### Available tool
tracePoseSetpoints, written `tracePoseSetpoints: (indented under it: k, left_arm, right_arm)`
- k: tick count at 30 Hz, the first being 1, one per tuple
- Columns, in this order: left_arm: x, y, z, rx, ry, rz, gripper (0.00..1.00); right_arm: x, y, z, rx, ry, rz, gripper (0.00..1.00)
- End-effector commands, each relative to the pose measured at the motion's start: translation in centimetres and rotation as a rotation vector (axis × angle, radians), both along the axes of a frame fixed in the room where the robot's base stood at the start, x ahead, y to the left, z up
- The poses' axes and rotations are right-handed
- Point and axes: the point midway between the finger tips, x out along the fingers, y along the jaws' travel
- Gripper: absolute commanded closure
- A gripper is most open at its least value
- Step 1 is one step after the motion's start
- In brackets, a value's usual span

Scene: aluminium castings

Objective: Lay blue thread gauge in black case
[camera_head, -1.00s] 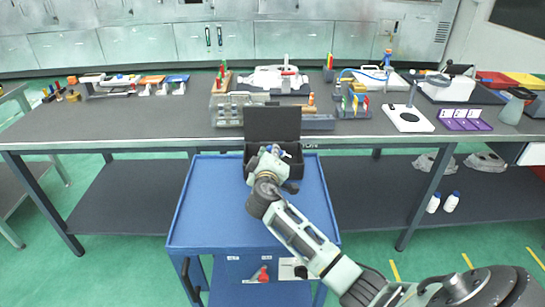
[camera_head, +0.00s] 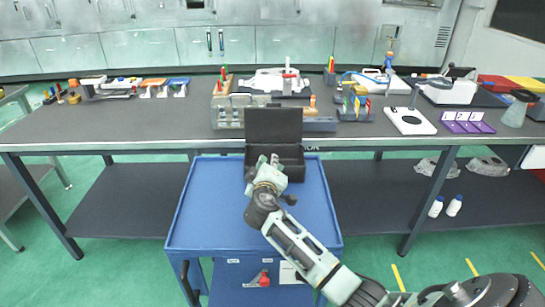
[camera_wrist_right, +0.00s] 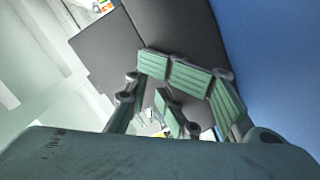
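The black case (camera_head: 274,126) stands open at the far end of the blue cart, its lid upright at the back. My right gripper (camera_head: 269,163) is at the front of the case, over its near edge and partly hiding the inside. In the right wrist view its green fingers (camera_wrist_right: 178,78) are bent inward in front of dark case surfaces (camera_wrist_right: 185,30). I see nothing clearly held between them, but the fingers overlap. I cannot make out the blue thread gauge in either current view; the case floor is largely hidden. My left gripper is out of view.
The blue cart top (camera_head: 213,215) is bare left of my arm. Behind it, the long grey workbench (camera_head: 150,128) carries a rack with coloured pieces (camera_head: 357,106), a grey block fixture (camera_head: 230,112), a white stand (camera_head: 408,121) and a purple tray (camera_head: 466,122).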

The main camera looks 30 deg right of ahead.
Motion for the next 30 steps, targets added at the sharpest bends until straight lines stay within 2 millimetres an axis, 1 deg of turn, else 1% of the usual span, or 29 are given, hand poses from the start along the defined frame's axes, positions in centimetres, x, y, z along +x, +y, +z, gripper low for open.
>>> tracePoseSetpoints:
  k: [1, 21, 26, 30]
  left_arm:
    - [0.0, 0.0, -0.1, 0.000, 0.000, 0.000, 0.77]
    - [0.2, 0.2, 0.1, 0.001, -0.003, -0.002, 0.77]
    - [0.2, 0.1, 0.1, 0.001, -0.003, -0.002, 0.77]
    - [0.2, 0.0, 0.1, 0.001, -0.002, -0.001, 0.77]
  right_arm:
    - [-0.5, -0.5, -1.5, 0.003, 0.029, -0.012, 0.64]
    - [-0.4, -0.8, -0.6, -0.005, 0.019, -0.014, 0.64]
    - [-1.2, 0.1, -0.4, -0.005, 0.017, -0.010, 0.64]
    - [-3.3, 1.8, 0.0, -0.002, 0.018, -0.008, 0.64]
